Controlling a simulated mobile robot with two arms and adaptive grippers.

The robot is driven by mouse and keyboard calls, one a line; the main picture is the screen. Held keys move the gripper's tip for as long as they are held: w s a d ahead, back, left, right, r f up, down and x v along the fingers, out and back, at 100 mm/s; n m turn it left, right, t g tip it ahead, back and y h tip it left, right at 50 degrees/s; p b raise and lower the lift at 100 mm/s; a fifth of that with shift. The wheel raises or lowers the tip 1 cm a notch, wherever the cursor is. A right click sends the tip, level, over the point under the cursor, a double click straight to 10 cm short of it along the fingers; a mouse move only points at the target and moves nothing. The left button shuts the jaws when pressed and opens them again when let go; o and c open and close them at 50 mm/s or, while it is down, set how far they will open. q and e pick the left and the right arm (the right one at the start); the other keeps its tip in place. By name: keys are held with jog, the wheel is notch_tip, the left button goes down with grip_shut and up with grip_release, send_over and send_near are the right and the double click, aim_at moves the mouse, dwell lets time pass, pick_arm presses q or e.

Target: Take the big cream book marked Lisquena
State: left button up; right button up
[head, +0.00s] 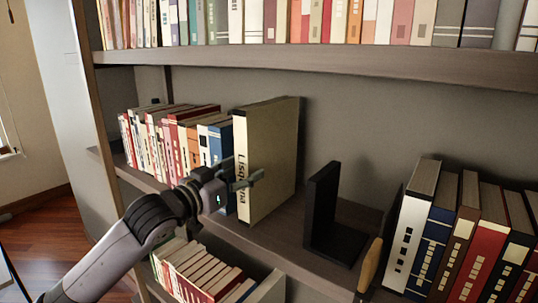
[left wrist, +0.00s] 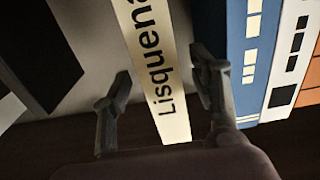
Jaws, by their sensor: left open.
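The big cream book marked Lisquena (head: 268,160) stands upright on the middle shelf, at the right end of a row of books. Its spine, with the dark lettering, also shows in the left wrist view (left wrist: 155,75). My left gripper (head: 246,174) is in front of the spine in the head view. In the left wrist view, its open fingers (left wrist: 160,95) are on either side of the lower spine, with a gap to the left of the book. The right finger is close to the spine's edge; I cannot tell if it touches. My right gripper is not in view.
A blue-spined book (head: 220,165) stands just left of the cream book. A black bookend (head: 322,210) stands to its right, with bare shelf between. More books (head: 415,225) stand farther right. Shelves above (head: 300,58) and below also hold books.

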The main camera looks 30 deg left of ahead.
aim_at(263, 163)
pick_arm(q)
jog(key=shift+w+d+p, duration=0.1)
jog(key=shift+w+p, duration=0.2)
jog(key=shift+w, duration=0.95)
jog(key=shift+w+p, duration=0.3)
jog(key=shift+w, duration=0.15)
jog(key=w+p, duration=0.1)
jog(key=w, duration=0.2)
jog(key=shift+w+d+f, duration=0.1)
jog(key=shift+w, duration=0.2)
jog(key=shift+w+d+f+p, duration=0.15)
jog(key=shift+w+p, duration=0.15)
jog(key=shift+w, duration=0.15)
jog(key=shift+s, duration=0.15)
jog(key=shift+c, duration=0.6)
grip_shut()
